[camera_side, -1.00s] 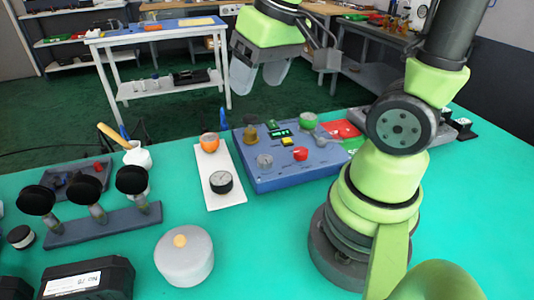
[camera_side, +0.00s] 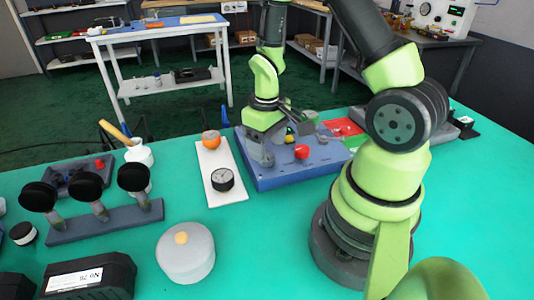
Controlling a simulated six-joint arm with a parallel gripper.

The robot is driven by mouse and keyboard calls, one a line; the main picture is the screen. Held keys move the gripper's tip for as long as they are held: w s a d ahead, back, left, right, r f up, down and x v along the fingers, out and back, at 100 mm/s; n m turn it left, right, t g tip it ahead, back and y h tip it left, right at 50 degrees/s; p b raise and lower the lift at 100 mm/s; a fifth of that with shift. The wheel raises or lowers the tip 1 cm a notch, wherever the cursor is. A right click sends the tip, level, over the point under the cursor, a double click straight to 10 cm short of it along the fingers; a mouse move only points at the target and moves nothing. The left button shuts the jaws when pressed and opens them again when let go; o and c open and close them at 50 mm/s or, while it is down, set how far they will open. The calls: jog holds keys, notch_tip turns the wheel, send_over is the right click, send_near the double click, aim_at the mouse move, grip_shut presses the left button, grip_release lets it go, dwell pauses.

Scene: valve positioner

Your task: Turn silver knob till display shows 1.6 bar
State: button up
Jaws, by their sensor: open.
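The blue control panel (camera_side: 290,175) lies on the green table in the middle of the view. My gripper (camera_side: 262,157) points down over the panel's left part, with its fingers around or beside the place of the silver knob. The fingers and palm hide that knob, so I cannot tell whether they touch it. A red knob (camera_side: 302,152) stands on the panel to the right of my gripper. The display is mostly or wholly hidden behind my gripper, and no reading can be made out.
A white plate (camera_side: 227,197) with a black dial gauge (camera_side: 222,179) and an orange knob (camera_side: 211,138) lies left of the panel. A grey lidded pot (camera_side: 184,253) stands in front. A rack (camera_side: 104,224) with several black knobs is at the left. Table between pot and panel is clear.

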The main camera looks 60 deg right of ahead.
aim_at(267, 157)
jog(key=shift+f, duration=1.6)
jog(key=c, duration=0.9)
jog(key=m, duration=0.5)
jog(key=shift+m, duration=0.3)
jog(key=m, duration=0.4)
jog(key=shift+m, duration=0.4)
